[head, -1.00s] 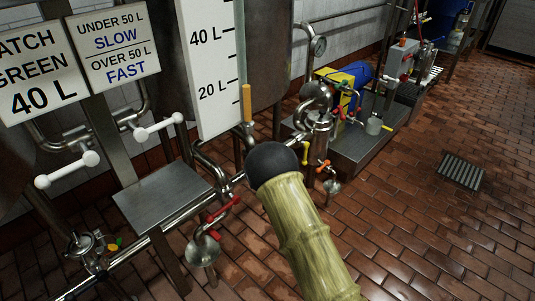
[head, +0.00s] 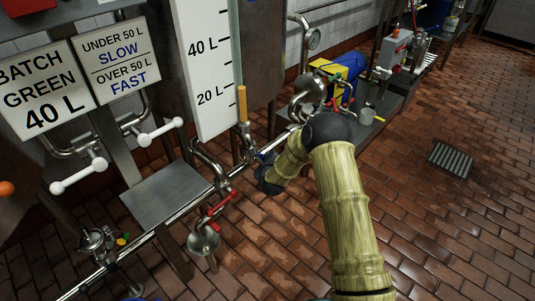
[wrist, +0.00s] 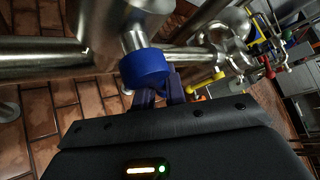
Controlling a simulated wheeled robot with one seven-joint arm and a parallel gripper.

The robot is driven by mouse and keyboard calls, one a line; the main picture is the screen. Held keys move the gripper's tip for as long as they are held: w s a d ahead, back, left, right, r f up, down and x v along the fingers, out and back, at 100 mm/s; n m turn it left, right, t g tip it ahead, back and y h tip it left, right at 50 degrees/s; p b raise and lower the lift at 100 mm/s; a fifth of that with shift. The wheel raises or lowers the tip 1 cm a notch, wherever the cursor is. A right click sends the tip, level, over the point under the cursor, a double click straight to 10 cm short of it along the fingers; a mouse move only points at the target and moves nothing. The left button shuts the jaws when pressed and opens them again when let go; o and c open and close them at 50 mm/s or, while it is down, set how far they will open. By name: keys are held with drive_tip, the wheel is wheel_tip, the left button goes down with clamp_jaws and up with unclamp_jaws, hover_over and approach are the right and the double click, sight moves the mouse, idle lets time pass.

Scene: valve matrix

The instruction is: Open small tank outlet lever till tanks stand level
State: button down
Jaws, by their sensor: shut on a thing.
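A blue lever handle (wrist: 146,68) sits on a steel pipe fitting in the wrist view. My gripper (wrist: 160,88) is shut on this blue lever, its dark fingers reaching up to the handle. In the head view the blue part (head: 264,157) shows beside my gripper (head: 262,166), low at the steel outlet pipe to the right of the tall white level gauge (head: 207,70). The gauge is marked 40 L and 20 L; its level is not clear. Which tank the lever serves is not readable. The lever's far end is hidden by the fingers.
Red levers (head: 217,205) on a drain valve stand left of my gripper. An upright orange handle (head: 242,103) rises close behind. White handles (head: 160,132) and a steel shelf (head: 165,195) are further left. Brick floor (head: 440,240) is open on the right.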

drive_tip(key=shift+s+f, duration=0.1)
drive_tip(key=shift+f, duration=0.1)
idle(0.3)
drive_tip(key=c, duration=1.5)
unclamp_jaws()
drive_tip(key=shift+o, duration=0.2)
drive_tip(key=shift+r, duration=0.1)
drive_tip(key=shift+s+r, duration=0.25)
drive_tip(key=shift+s, duration=0.1)
drive_tip(key=p+v, duration=0.5)
drive_tip(key=v, duration=1.1)
drive_tip(key=shift+s+d+r+p, duration=0.2)
drive_tip(key=shift+d+p, duration=0.05)
drive_tip(key=shift+p, duration=0.1)
